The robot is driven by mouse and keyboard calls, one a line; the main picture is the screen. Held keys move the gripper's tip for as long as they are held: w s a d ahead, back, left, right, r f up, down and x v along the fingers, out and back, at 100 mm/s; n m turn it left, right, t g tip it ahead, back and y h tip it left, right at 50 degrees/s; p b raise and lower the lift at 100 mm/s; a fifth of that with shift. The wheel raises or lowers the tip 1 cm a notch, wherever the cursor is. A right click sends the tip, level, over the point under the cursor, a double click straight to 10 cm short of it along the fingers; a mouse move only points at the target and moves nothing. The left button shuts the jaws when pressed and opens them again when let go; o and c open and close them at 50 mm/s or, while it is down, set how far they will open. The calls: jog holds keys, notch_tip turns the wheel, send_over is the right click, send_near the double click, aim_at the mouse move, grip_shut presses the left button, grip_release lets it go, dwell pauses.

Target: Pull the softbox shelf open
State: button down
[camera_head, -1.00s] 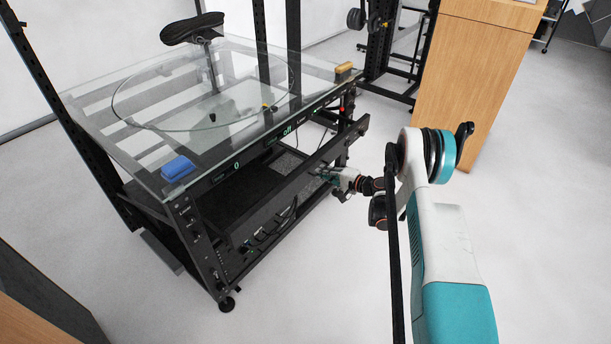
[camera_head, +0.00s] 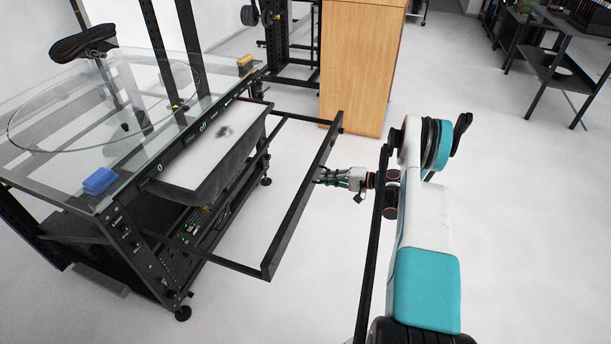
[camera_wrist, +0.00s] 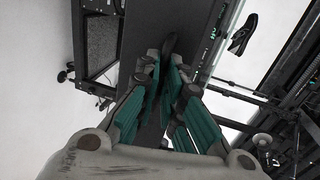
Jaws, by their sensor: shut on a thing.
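The softbox shelf (camera_head: 305,197) is a black frame that stands well out from the turntable table. A white-topped softbox (camera_head: 215,150) shows behind its front bar, under the glass top. My gripper (camera_head: 322,177) is shut on the shelf's front bar, near its middle. In the wrist view my gripper's teal-padded fingers (camera_wrist: 160,90) close around the dark shelf bar (camera_wrist: 146,38). The exact contact between fingertips and bar is partly hidden by the fingers.
The glass turntable top (camera_head: 60,110) carries a blue block (camera_head: 100,181) and a yellow-brown block (camera_head: 245,62). A wooden cabinet (camera_head: 360,65) stands behind the shelf's far end. Open floor lies in front and to the right.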

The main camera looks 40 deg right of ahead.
jog(key=v, duration=0.2)
jog(key=f+v, duration=0.1)
jog(key=v, duration=0.2)
jog(key=shift+s+d, duration=0.25)
jog(key=shift+s, duration=0.15)
jog(key=c, duration=1.8)
grip_release()
jog(key=shift+o, duration=0.2)
jog(key=v, duration=1.2)
jog(key=shift+w, duration=0.1)
